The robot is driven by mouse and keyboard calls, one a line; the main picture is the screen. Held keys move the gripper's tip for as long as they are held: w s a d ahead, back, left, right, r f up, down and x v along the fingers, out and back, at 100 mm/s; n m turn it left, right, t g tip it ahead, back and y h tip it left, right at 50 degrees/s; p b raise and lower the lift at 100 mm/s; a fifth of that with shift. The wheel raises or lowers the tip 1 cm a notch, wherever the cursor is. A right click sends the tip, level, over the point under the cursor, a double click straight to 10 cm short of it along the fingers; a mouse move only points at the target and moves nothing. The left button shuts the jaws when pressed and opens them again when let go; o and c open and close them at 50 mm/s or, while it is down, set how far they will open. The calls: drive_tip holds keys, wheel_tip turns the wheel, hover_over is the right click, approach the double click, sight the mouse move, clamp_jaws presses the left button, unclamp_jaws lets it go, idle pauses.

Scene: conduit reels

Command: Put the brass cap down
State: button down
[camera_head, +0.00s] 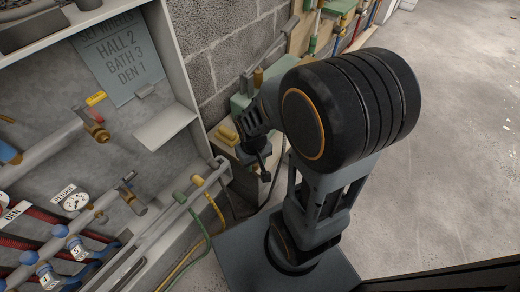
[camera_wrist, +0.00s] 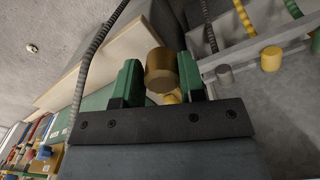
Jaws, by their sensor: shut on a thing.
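The brass cap (camera_wrist: 159,70) is a short gold-brown cylinder between the green fingers of my gripper (camera_wrist: 160,82) in the wrist view. The left finger and the right finger both close on its sides, and it sits at the fingertips. A smaller yellow piece (camera_wrist: 171,98) shows just behind the cap; I cannot tell whether they touch.
An open grey cabinet (camera_head: 182,60) with pipes, a gauge (camera_head: 76,201) and a "SET WHEELS" sign (camera_head: 122,62) stands at left. A green case (camera_head: 240,106) is on the bench by the block wall. Capped conduit ends (camera_wrist: 271,60) show at upper right. Concrete floor at right is clear.

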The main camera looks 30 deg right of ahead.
drive_tip(key=w+d+p, duration=0.1)
drive_tip(key=p, duration=0.3)
drive_tip(key=w+d+f+b, duration=0.1)
drive_tip(key=w+f, duration=0.1)
drive_tip(key=w+d+f+b, duration=0.1)
drive_tip(key=w+d+f, duration=0.1)
drive_tip(key=w+f, duration=0.1)
drive_tip(key=w+d+f+b, duration=0.1)
drive_tip(key=w+d+f, duration=0.1)
drive_tip(key=shift+w+f+b, duration=0.15)
drive_tip(key=shift+f+b, duration=0.25)
drive_tip(key=shift+w+d+f, duration=0.2)
drive_tip(key=shift+f, duration=0.25)
drive_tip(key=shift+w+d+f+b, duration=0.1)
drive_tip(key=shift+f+b, duration=0.6)
drive_tip(key=shift+f, duration=0.85)
drive_tip(key=shift+f, duration=0.1)
drive_tip(key=c, duration=0.7)
unclamp_jaws()
